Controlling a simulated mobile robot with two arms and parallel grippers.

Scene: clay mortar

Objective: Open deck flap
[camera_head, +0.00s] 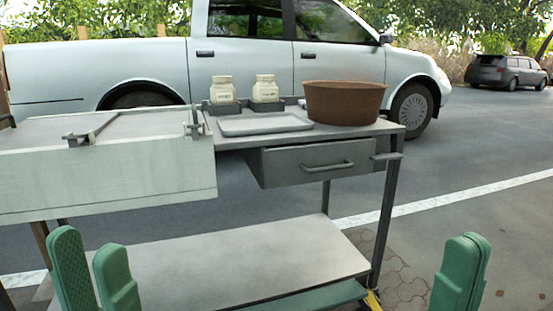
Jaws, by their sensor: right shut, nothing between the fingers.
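The cart's left part is a pale, box-like section with a flat lid-like top (40,128) and a tall front panel (100,180). A dark bar handle (92,131) lies across the top, and a small upright metal fitting (194,124) stands at its right edge. I cannot tell which piece is the deck flap; the top looks flat and closed. My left gripper (88,248) is low in front of the cart, its green fingers apart and empty. My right gripper (465,243) is at the lower right, shut and empty, away from the cart.
On the cart's right part stand two jars (223,91) (265,89), a grey tray (265,125) and a brown bowl (343,103). Below is a drawer (310,162) with a handle. A lower shelf (240,262) is bare. A pickup truck (290,60) is parked behind.

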